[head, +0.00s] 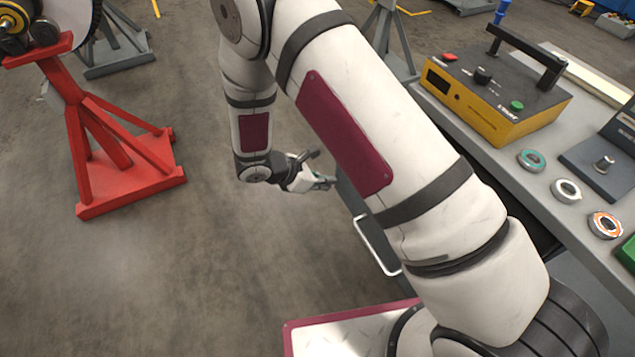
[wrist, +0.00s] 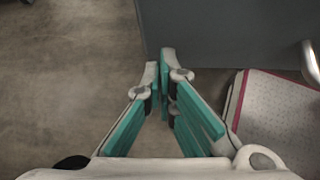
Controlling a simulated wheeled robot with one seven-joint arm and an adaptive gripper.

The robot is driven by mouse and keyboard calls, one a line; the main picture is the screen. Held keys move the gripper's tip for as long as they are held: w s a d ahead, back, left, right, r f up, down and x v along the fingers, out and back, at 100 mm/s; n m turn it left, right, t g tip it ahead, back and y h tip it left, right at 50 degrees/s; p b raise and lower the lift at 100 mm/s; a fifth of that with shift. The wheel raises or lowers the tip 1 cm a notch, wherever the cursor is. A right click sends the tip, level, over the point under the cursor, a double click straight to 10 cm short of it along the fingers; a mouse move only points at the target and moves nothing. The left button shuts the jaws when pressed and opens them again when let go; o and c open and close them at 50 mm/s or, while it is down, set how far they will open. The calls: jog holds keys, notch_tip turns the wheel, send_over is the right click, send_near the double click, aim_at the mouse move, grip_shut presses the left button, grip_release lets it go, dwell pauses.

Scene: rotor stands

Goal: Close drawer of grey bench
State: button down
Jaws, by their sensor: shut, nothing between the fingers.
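The grey bench (head: 590,184) runs along the right side of the head view. Its drawer shows as a grey front panel (head: 349,200) with a pale bar handle (head: 376,246), low and left of the bench top. My arm hides most of the drawer, so how far it stands out is unclear. My gripper (head: 331,182) is shut and empty, beside the upper left end of the panel. In the wrist view, the teal-padded fingertips (wrist: 164,78) meet near the lower edge of the grey panel (wrist: 235,35). The handle (wrist: 311,62) is at the right edge. Contact with the panel cannot be told.
A yellow and black device (head: 495,100) and several ring-shaped parts (head: 567,190) lie on the bench top. A red stand (head: 125,150) is at the left. The floor between stand and drawer is clear. My base (wrist: 280,120) shows below the panel.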

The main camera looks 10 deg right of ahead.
jog(key=shift+d, duration=0.1)
jog(key=w+d+b, duration=0.1)
jog(key=w+d, duration=0.2)
jog(key=d, duration=0.6)
jog(key=w+d+b, duration=0.1)
jog(key=w+d, duration=0.2)
jog(key=d, duration=0.7)
jog(key=w+d+b, duration=0.2)
jog(key=w+d, duration=0.1)
jog(key=d, duration=0.7)
jog(key=shift+w+d, duration=0.15)
jog(key=shift+w, duration=0.1)
jog(key=shift+w+d, duration=0.2)
jog(key=shift+d, duration=0.45)
jog(key=shift+d+r, duration=0.1)
